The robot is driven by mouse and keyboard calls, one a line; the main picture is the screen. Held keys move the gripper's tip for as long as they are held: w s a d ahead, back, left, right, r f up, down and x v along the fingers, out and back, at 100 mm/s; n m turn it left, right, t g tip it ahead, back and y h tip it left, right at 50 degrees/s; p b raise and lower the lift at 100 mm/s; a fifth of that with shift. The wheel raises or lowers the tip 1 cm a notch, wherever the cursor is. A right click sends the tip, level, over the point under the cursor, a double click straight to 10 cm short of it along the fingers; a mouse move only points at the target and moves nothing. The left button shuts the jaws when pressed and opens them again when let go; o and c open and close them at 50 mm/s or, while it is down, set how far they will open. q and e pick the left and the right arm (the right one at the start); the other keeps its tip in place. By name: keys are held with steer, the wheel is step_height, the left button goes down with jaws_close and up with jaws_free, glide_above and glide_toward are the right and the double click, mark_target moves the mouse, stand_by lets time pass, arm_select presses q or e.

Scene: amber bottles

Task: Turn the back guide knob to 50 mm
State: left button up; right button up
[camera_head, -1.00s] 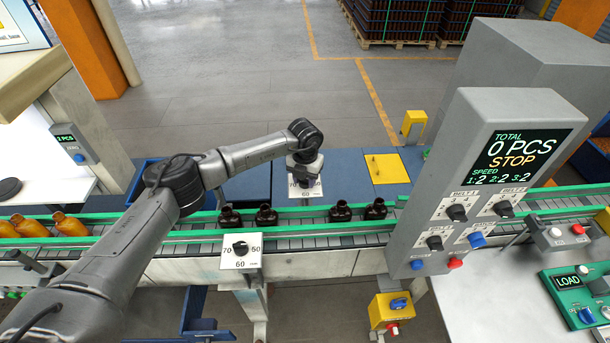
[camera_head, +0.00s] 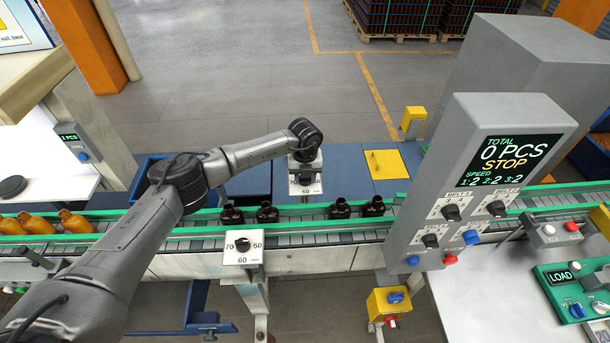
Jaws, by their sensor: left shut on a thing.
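The back guide knob sits on a small white scale plate (camera_head: 305,190) behind the conveyor. Its 70 and 60 marks show in part; the 50 side is hard to read. My left gripper (camera_head: 305,176) reaches down onto the knob from above and is shut on it. The gripper hides the knob and its pointer, so I cannot tell the setting. My right gripper is not in view. The front guide knob (camera_head: 242,245), black on a white plate marked 70, 60 and 50, stands free on the near side.
Dark bottles (camera_head: 268,213) stand on the conveyor (camera_head: 310,240) between green rails, below my left arm. Amber bottles (camera_head: 75,222) lie at the left. A grey control panel (camera_head: 490,180) reading 0 PCS STOP rises at the right. A yellow plate (camera_head: 386,164) is behind.

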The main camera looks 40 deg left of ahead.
arm_select(q)
steer(key=shift+r, duration=0.15)
steer(key=o, duration=0.9)
steer(key=shift+r+b, duration=0.95)
steer(key=shift+r, duration=5.9)
